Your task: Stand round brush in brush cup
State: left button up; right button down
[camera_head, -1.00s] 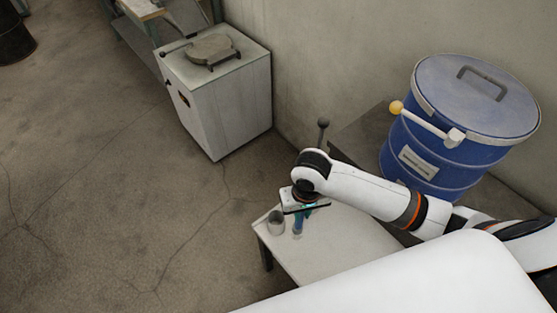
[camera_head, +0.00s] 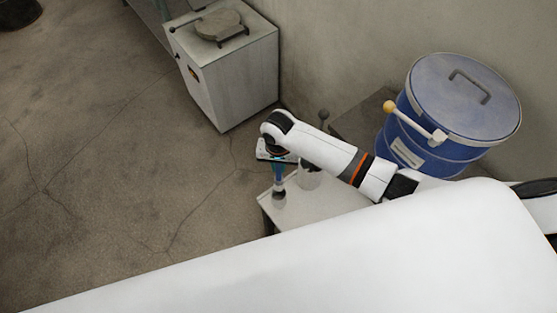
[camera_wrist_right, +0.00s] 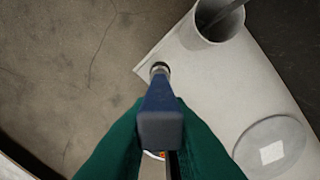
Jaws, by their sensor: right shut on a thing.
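My right gripper (camera_head: 276,158) is over the near left part of the white table and is shut on the round brush, which has a blue handle (camera_head: 279,178). In the right wrist view the blue handle (camera_wrist_right: 160,100) stands between my green fingers. The brush points down and looks about upright. My left gripper is not in view.
A pale cylinder (camera_wrist_right: 208,37) with a dark rod in it stands on the table beside the brush. A round grey disc (camera_wrist_right: 270,145) lies near it. A blue drum (camera_head: 455,100) stands at the right and a grey cabinet (camera_head: 235,85) at the back.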

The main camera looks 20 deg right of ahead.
aim_at(279, 182)
notch_tip(279, 182, down, 4)
jog(key=b, duration=0.3)
jog(key=shift+f, duration=0.25)
jog(key=shift+f+b, duration=1.6)
jog(key=shift+f, duration=1.55)
jog(key=c, duration=1.3)
grip_release()
notch_tip(279, 182, up, 12)
jog(key=shift+b, duration=0.3)
